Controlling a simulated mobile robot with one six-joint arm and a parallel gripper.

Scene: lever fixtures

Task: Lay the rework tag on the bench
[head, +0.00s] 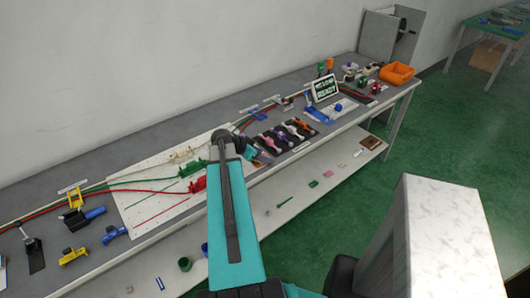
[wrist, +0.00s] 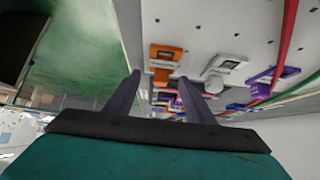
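My gripper (wrist: 160,78) shows in the wrist view with its two dark fingers apart and nothing clearly held between them. In the head view the gripper end is mostly hidden by my teal arm, over the front part of the bench (head: 150,225). I cannot pick out the rework tag with certainty in either view. In the wrist view an orange lever clamp (wrist: 165,54) lies just beyond the fingertips, with a white clamp (wrist: 224,64) and a purple clamp (wrist: 268,80) to its right, all apart from the fingers.
A pale board with red and green clamps (head: 197,185) lies left of my arm. A dark panel of coloured clamps (head: 284,135), a READY sign (head: 325,89) and an orange bin (head: 397,73) stand to the right. Small coloured pieces lie on the lower shelf (head: 300,205).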

